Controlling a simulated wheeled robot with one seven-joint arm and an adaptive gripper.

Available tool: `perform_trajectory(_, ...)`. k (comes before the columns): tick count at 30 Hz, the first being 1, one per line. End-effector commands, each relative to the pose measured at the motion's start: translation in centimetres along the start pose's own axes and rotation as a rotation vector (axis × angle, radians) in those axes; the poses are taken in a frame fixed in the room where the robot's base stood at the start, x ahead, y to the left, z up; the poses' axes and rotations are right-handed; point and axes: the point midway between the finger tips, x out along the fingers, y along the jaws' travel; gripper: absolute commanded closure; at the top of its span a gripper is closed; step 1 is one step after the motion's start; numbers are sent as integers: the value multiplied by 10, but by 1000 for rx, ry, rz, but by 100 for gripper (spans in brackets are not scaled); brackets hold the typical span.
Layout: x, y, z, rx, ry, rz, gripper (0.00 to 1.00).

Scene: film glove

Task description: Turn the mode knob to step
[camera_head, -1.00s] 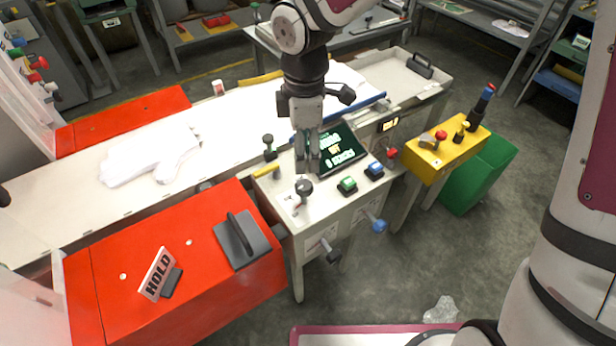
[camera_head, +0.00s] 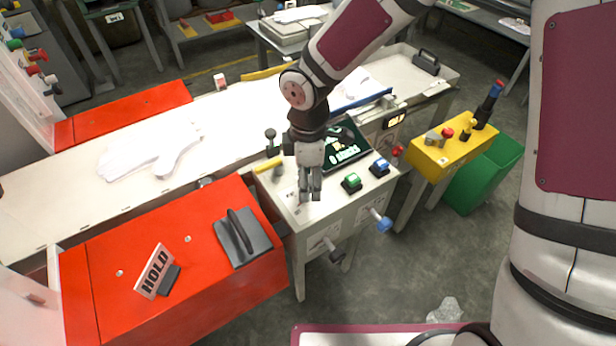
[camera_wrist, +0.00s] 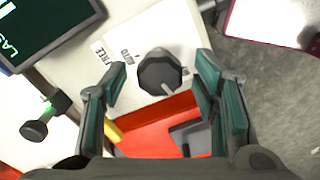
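The mode knob (camera_wrist: 158,70) is a dark, many-sided knob with a pale pointer line, on the light panel in the wrist view. The pointer line runs toward the lower right of that picture. The labels FREE and AUTO stand on a white plate (camera_wrist: 118,52) left of the knob; I cannot read a STEP label. My gripper (camera_wrist: 162,86) is open, with one finger on each side of the knob and visible gaps to it. In the head view my gripper (camera_head: 310,194) points down over the panel's near left part and mostly hides the knob.
A red cabinet (camera_head: 110,275) with a HOLD sign (camera_head: 154,270) stands left. A yellow box (camera_head: 447,155) stands right.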

Motion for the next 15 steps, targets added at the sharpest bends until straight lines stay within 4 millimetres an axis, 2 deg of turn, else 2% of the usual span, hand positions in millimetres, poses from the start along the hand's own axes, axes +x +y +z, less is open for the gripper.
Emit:
perform_trajectory(1, 0, 0, 0, 0, 0, 0, 55)
perform_trajectory(6, 0, 0, 0, 0, 0, 0, 93)
perform_trajectory(15, 0, 0, 0, 19, -1, 0, 94)
